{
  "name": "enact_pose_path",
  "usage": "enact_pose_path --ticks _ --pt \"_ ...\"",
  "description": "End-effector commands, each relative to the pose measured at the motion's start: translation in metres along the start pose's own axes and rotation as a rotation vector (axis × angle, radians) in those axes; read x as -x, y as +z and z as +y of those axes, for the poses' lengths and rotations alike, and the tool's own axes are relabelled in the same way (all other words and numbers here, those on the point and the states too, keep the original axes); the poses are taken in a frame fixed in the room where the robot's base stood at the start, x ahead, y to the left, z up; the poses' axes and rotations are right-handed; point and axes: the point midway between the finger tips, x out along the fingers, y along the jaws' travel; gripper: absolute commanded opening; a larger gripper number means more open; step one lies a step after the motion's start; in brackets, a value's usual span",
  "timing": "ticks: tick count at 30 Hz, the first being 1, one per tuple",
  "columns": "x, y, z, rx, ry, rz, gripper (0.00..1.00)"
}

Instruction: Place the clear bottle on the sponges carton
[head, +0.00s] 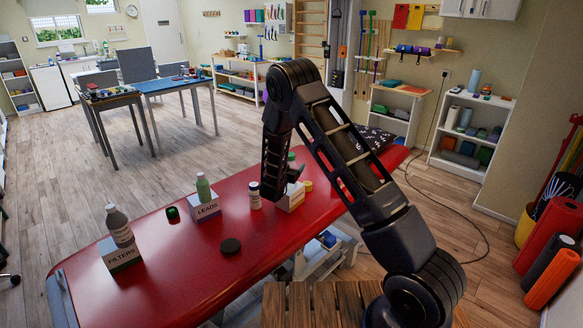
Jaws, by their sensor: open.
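No bottle in view is plainly clear. A grey bottle with a white label (118,227) stands on the FILTERS carton (122,258) at the table's left. A green bottle (203,187) stands on the LEADS carton (206,211). A third, pale carton (292,201) sits farther right, partly hidden by my arm, with its lettering unreadable; I cannot confirm that it is the sponges carton. My gripper (283,185) is open, pointing down beside this carton. Its fingers are dark and partly overlap it. A small green top (291,156) shows behind the arm; what it belongs to is hidden.
A dark patterned item (373,138) lies at the far end. The front middle is bare.

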Motion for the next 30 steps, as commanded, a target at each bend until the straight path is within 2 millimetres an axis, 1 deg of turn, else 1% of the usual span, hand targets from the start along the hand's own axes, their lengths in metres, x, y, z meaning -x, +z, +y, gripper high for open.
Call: enact_pose_path --ticks 4,5,8,11,15,21,25,30 --pt "0.0 -0.004 0.0 -0.001 0.0 0.0 0.81" --pt "0.004 -0.003 -0.001 0.0 -0.001 0.0 0.81" --pt "0.016 -0.003 -0.001 0.001 -0.002 -0.001 0.81" --pt "0.034 -0.003 -0.001 0.001 -0.002 -0.001 0.81" --pt "0.062 -0.003 -0.001 0.0 -0.003 -0.002 0.81" --pt "0.097 -0.003 0.0 0.001 -0.002 -0.001 0.81" --pt "0.111 -0.003 0.0 0.0 -0.001 -0.001 0.81" --pt "0.12 -0.002 0.0 0.001 -0.001 -0.001 0.81"
